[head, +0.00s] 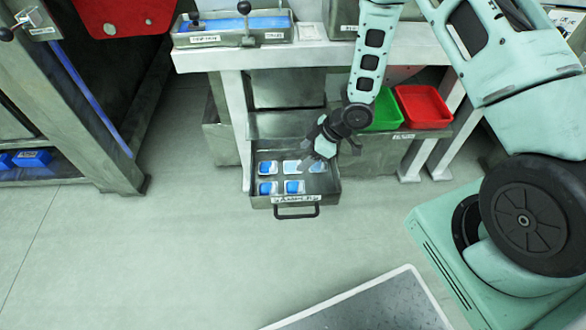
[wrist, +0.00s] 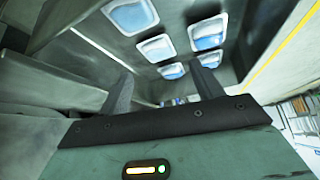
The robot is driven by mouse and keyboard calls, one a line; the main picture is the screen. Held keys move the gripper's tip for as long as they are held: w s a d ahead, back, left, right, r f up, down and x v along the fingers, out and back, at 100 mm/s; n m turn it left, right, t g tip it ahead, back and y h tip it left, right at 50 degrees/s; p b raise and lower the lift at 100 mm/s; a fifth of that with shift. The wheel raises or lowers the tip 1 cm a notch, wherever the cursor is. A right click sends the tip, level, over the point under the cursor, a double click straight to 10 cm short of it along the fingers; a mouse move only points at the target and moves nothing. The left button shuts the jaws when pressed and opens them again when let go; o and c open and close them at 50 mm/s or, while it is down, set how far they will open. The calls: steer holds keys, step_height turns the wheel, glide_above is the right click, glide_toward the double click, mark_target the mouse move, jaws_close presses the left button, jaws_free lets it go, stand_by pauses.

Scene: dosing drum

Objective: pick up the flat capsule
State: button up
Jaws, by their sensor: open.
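Several small clear-and-white capsules with blue contents lie in two rows in an open metal drawer (head: 328,200). One is a back-left capsule (head: 268,168), one a front-left capsule (head: 267,188), one a front-middle capsule (head: 294,187). I cannot tell which is the flat one. My gripper (head: 313,160) reaches down over the right back part of the drawer and partly hides the capsules there. In the wrist view, my gripper (wrist: 163,85) is open with nothing between its fingers. The capsules, such as one blue capsule (wrist: 208,33), show beyond the fingertips, apart from them.
The drawer has a front handle (head: 296,214) and metal walls close around the capsules. A green bin (head: 386,112) and a red bin (head: 424,106) stand to the right. A bench (head: 300,55) overhangs behind. The floor in front is clear.

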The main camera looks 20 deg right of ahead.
mark_target(294, 165)
steer(key=x, duration=0.1)
steer(key=b+x, duration=0.1)
steer(key=x, duration=0.1)
steer(key=b+x, duration=0.1)
steer(key=x, duration=0.1)
steer(key=shift+d+f, duration=0.25)
steer(key=shift+f, duration=0.05)
steer(key=c, duration=0.7)
steer(key=shift+c, duration=0.2)
